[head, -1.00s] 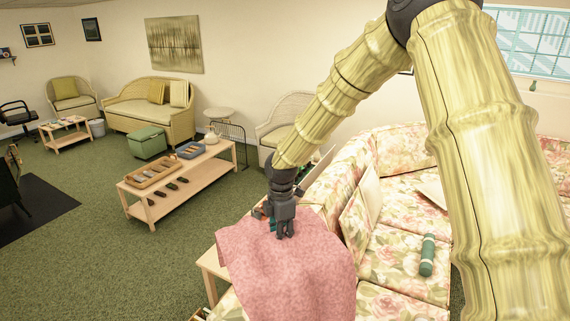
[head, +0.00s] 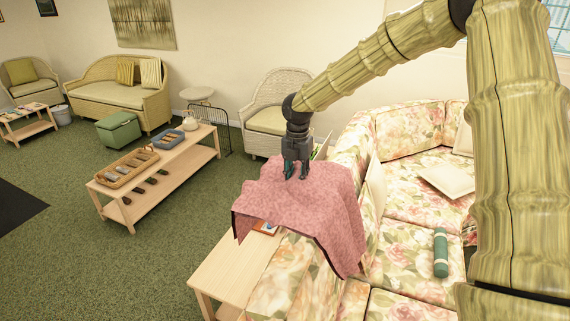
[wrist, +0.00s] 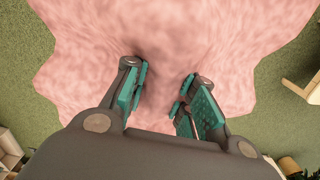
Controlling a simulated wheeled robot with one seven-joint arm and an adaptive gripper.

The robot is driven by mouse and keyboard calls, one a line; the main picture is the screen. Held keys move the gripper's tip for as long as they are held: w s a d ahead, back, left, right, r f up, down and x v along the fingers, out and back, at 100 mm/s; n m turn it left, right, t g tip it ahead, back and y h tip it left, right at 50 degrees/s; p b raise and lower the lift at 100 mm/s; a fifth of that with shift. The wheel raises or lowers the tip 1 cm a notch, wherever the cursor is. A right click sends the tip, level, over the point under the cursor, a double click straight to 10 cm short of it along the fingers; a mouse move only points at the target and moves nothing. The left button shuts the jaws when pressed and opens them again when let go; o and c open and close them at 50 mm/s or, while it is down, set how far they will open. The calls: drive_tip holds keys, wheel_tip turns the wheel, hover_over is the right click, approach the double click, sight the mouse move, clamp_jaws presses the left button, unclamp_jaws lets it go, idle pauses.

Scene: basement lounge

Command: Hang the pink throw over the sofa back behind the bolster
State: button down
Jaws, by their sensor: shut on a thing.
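The pink throw (head: 318,210) hangs spread out from my gripper (head: 296,176). My gripper points down, shut on the upper middle of the throw, and the cloth drapes down around it. In the wrist view the throw (wrist: 170,35) fills the space beyond my gripper (wrist: 160,95). The throw overlaps the floral sofa back (head: 290,275) and the far part of a side table in the head view; whether it touches them I cannot tell. The green bolster (head: 440,252) lies on the sofa seat, to the right of the throw.
The wooden side table (head: 225,272) stands against the sofa's outer side, with a book (head: 265,228) partly under the throw's edge. A pale cushion (head: 447,179) lies on the seat. A long low table (head: 190,165) with trays stands left; green carpet is clear between.

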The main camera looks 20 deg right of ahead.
drive_tip(key=shift+w+a+f, duration=0.15)
drive_tip(key=shift+w, duration=0.35)
drive_tip(key=shift+s+f, duration=0.5)
drive_tip(key=shift+f, duration=0.25)
drive_tip(key=f, duration=0.4)
drive_tip(key=shift+w, duration=0.25)
wheel_tip(320, 180, down, 25)
drive_tip(key=b, duration=1.5)
drive_tip(key=shift+r, duration=0.2)
drive_tip(key=shift+s, duration=0.1)
drive_tip(key=c, duration=1.1)
unclamp_jaws()
